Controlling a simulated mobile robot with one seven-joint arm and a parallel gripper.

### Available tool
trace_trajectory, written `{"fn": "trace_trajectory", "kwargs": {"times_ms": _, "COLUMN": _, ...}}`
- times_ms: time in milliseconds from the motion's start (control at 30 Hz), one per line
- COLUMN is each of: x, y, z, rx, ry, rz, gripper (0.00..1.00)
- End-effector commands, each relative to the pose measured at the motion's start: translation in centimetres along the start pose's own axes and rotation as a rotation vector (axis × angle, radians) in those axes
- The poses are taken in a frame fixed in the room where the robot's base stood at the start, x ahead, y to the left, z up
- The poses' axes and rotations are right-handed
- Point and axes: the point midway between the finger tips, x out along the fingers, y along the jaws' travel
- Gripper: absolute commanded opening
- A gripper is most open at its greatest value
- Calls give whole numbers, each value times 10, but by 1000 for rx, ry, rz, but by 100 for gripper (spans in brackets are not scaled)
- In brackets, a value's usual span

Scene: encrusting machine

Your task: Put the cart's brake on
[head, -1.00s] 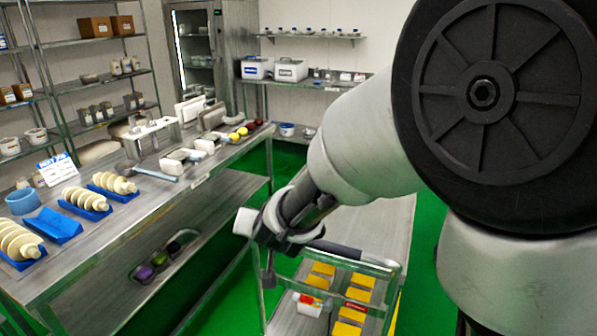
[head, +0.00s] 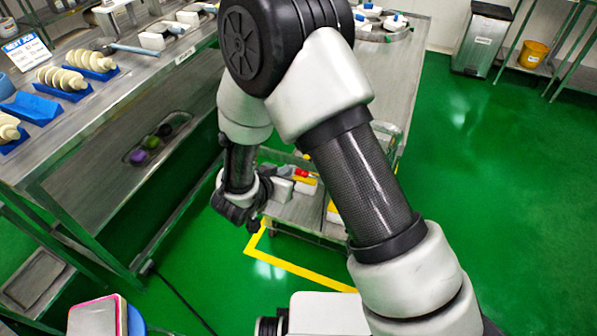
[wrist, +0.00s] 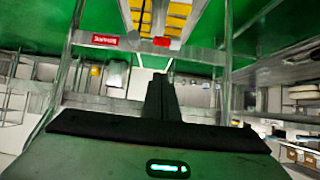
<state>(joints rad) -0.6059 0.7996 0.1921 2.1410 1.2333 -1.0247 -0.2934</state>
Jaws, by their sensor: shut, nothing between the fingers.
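The cart (head: 398,95) stands beyond my arm in the head view, partly hidden by it. Its metal frame also shows in the wrist view (wrist: 200,57). A small red part (head: 302,172) shows near its lower shelf; I cannot tell for sure whether this is the brake. In the wrist view a red label with white lettering (wrist: 105,40) and a smaller red patch (wrist: 161,42) sit on the cart's bar. My gripper (head: 243,215) is low, beside the cart's near left end. In the wrist view its dark fingers (wrist: 160,97) are together and empty.
A long steel table (head: 115,110) with blue trays stands left of the cart, its lower shelf near my arm. Yellow pieces (wrist: 177,15) lie on the cart. A yellow floor line (head: 300,277) runs below it. Green floor is clear at right; a bin (head: 482,38) stands behind.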

Motion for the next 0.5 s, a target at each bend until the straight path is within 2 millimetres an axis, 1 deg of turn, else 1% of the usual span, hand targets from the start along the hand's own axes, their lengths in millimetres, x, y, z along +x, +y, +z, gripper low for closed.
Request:
{"fn": "trace_trajectory", "kwargs": {"times_ms": 133, "x": 6, "y": 0, "z": 0, "rx": 1, "ry": 0, "rz": 1, "gripper": 0}}
{"fn": "trace_trajectory", "kwargs": {"times_ms": 233, "x": 19, "y": 1, "z": 2, "rx": 2, "ry": -1, "rz": 3, "gripper": 0}}
{"fn": "trace_trajectory", "kwargs": {"times_ms": 367, "x": 45, "y": 2, "z": 2, "rx": 3, "ry": -1, "rz": 4, "gripper": 0}}
{"fn": "trace_trajectory", "kwargs": {"times_ms": 500, "x": 76, "y": 2, "z": 2, "rx": 2, "ry": -1, "rz": 3, "gripper": 0}}
